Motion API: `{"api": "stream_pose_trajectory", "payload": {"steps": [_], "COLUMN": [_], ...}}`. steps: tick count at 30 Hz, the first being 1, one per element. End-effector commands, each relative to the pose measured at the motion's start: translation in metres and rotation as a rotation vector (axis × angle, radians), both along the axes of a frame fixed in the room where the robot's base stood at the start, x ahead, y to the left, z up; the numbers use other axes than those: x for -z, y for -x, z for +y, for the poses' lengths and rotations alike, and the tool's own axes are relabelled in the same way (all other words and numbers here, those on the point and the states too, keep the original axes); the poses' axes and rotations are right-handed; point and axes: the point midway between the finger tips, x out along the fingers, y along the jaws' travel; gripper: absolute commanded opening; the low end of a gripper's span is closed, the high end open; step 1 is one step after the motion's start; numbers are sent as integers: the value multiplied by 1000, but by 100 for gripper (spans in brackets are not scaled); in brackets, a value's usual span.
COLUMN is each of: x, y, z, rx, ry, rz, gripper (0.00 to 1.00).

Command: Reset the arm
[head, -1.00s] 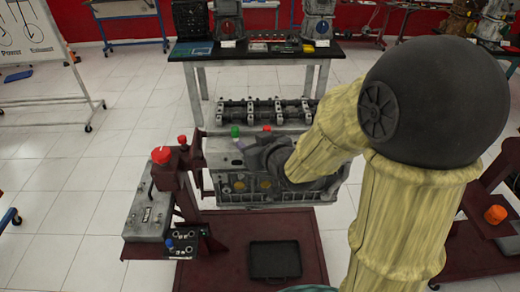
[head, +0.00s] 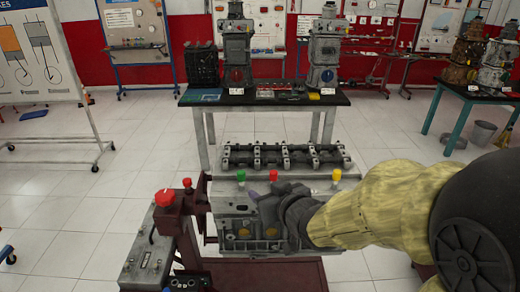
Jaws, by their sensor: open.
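My gripper (head: 262,200) is dark and sits at the end of my arm in its yellow cover, in front of the grey engine block (head: 232,228). It is open and I see nothing held in it. It hides part of the block's front; I cannot tell whether it touches the block. On the block's top stand a green button (head: 241,176), a red button (head: 274,175) and a yellow button (head: 337,175), just behind and beside the gripper and wrist.
A dark red stand with a red knob (head: 165,197) is left of the block. A black-topped table (head: 262,98) with engine models stands behind. A whiteboard (head: 38,55) is at left, a teal table (head: 455,92) at right. Floor at left is mostly clear.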

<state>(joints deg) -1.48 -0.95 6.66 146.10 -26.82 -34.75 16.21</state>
Motion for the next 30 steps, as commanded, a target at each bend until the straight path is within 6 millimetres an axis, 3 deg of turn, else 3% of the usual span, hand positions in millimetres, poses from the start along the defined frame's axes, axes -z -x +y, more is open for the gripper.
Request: {"api": "stream_pose_trajectory", "payload": {"steps": [5,10,15,18,24,30], "x": [13,51,92,110,126,127], "y": [1,14,51,80,119,124], "z": [-14,-53,-92,-105,-112,-112], "rx": [49,182,310,355,392,393], "ry": [32,115,184,201,199,199], "rz": [58,254,530,698,912,934], "gripper": [47,47,47,47,47,47]}}
